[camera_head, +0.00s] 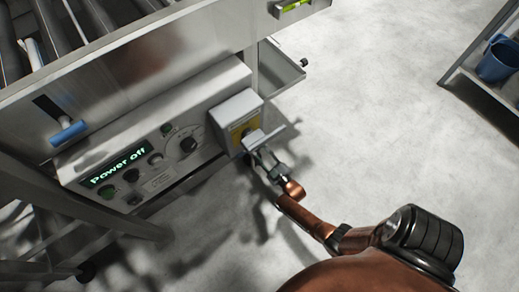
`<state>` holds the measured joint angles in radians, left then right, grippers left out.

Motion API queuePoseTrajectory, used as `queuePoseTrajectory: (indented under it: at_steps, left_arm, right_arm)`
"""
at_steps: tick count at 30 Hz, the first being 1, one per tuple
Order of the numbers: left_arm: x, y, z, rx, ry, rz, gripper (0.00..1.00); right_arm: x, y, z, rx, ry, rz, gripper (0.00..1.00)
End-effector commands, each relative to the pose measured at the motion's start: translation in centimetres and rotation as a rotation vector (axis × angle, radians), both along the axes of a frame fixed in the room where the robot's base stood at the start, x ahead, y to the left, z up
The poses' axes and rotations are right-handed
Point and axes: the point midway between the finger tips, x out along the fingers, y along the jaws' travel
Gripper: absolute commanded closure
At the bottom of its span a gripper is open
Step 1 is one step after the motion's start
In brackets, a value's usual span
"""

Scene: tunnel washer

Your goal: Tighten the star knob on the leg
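My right gripper (265,158) is beside the front of a grey switch box with a yellow plate, close to the grey handle (264,138) on it. Its fingers are small and partly overlapped by the handle, so I cannot tell whether they are open or shut, or whether they touch it. A small black knob (303,62) sticks out at the corner of a metal bracket by the machine's leg, above and right of the gripper and apart from it. I cannot make out whether it is star-shaped. My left gripper is not in view.
The control panel (152,165) reads "Power off" and carries several buttons and a black dial (188,145). A blue-handled lever (68,132) is at the left. A blue bucket (497,60) stands on a metal shelf at top right. The pale floor between is clear.

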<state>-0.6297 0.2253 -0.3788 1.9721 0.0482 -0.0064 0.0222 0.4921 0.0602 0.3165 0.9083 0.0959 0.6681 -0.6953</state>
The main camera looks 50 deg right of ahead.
Motion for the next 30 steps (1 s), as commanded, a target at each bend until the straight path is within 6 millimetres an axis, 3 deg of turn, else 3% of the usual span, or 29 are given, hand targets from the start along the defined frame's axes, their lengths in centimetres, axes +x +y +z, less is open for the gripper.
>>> queuePoseTrajectory:
  at_steps: [30]
  left_arm:
    - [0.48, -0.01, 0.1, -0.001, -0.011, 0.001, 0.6]
  right_arm:
    - [-0.05, -0.02, -0.13, 0.935, -0.221, -0.001, 0.91]
